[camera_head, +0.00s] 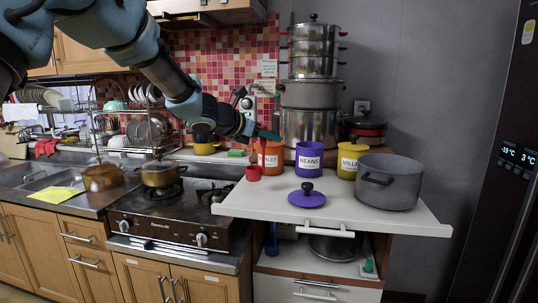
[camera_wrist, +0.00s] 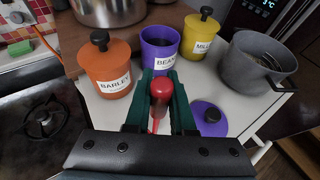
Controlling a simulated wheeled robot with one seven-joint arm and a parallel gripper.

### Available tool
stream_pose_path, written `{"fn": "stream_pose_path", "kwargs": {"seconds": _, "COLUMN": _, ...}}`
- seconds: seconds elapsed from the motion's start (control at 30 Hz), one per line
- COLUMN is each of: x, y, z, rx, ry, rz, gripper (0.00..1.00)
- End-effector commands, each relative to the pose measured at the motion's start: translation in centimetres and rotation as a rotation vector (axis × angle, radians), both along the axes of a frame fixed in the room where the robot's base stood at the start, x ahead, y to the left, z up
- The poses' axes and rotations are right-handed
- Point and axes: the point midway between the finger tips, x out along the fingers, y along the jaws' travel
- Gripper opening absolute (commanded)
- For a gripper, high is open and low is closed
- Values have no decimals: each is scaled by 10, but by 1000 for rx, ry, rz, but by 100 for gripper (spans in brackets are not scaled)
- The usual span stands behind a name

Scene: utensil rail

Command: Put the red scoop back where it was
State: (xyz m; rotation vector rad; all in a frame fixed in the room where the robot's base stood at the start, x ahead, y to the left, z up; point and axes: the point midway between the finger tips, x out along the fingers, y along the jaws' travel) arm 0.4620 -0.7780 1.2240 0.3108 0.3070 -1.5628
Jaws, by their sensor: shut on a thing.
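My gripper (camera_head: 272,136) is above the left part of the white counter, near the orange BARLEY canister (camera_head: 270,158). Its green fingers (camera_wrist: 161,92) are shut on the red scoop (camera_wrist: 160,88), whose rounded red end shows between them in the wrist view. A small red cup shape (camera_head: 253,173) shows below my gripper in the head view. It looks like the scoop's bowl, but the join is not clear. The purple BEANS canister (camera_head: 309,159) is open, and its purple lid (camera_head: 306,196) lies on the counter in front.
The yellow canister (camera_head: 350,160) and a grey pot (camera_head: 389,181) stand to the right on the white counter (camera_head: 260,204). Stacked steel pots (camera_head: 309,128) stand behind. The stove (camera_head: 180,218) is at the left. A blue utensil (camera_head: 272,238) shows below the counter. The counter's front is clear.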

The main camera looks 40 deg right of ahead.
Motion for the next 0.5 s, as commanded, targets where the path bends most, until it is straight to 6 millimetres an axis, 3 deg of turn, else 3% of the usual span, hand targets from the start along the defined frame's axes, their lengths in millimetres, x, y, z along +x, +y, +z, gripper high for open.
{"fn": "stream_pose_path", "kwargs": {"seconds": 0.27, "x": -1, "y": 0, "z": -35, "rx": 3, "ry": 1, "rz": -1, "gripper": 0}}
{"fn": "stream_pose_path", "kwargs": {"seconds": 0.5, "x": 0, "y": 0, "z": -39, "rx": 0, "ry": -1, "rz": 0, "gripper": 0}}
